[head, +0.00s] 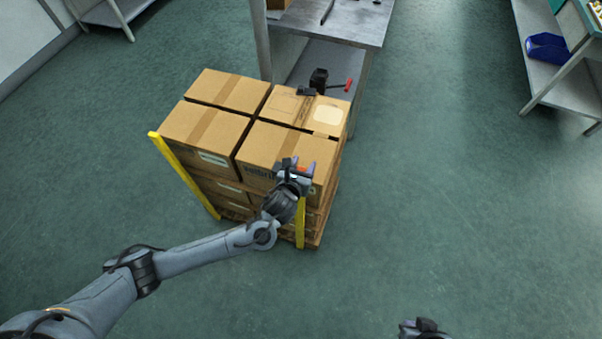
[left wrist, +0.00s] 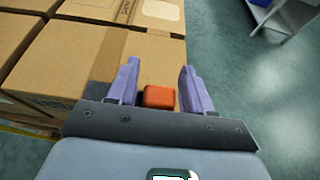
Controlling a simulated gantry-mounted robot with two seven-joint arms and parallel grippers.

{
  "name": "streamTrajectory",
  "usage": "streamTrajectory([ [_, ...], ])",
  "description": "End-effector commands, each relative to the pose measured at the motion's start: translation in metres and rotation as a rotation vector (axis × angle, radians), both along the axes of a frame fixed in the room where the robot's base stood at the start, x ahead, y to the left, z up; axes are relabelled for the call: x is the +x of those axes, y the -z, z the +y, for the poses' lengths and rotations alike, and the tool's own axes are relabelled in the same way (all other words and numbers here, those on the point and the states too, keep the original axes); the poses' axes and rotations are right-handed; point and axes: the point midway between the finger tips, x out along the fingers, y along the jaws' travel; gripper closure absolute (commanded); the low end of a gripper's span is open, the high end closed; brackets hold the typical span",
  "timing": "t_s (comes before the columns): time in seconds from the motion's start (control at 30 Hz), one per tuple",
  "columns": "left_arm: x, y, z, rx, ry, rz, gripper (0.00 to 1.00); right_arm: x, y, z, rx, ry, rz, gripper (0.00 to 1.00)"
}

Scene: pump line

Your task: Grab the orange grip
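The orange grip (left wrist: 159,97) is a small orange block in the left wrist view. It sits between the two purple fingers of my left gripper (left wrist: 159,66), near their base, with narrow gaps on both sides. The fingers are spread apart. In the head view my left gripper (head: 297,165) is over the front right cardboard box, and a bit of orange shows between its fingers. What the orange grip is attached to is hidden by the gripper. Only a dark piece of my right arm (head: 424,328) shows at the bottom edge, and its fingers cannot be made out.
Cardboard boxes (head: 203,130) are stacked on a wooden pallet with yellow corner posts (head: 184,176). A black tool with a red handle (head: 347,85) lies behind them by a metal table (head: 350,22). A blue bin (head: 547,47) is on a shelf at right. The right floor is clear.

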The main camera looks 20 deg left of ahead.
Motion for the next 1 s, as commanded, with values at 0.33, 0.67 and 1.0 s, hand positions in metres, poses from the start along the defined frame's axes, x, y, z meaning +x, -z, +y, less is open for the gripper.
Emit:
streamTrajectory([
  [0.33,0.000,0.000,0.000,0.000,0.000,-0.001,0.97,0.000,0.000,0.000,0.001,0.001,0.000,1.00],
  [0.67,0.000,-0.005,0.000,-0.001,0.000,-0.001,0.98,0.000,-0.001,-0.001,-0.005,-0.004,0.000,1.00],
  [1.0,0.001,-0.047,0.000,-0.001,0.001,-0.005,0.98,0.000,-0.011,-0.002,-0.008,-0.006,0.001,1.00],
])
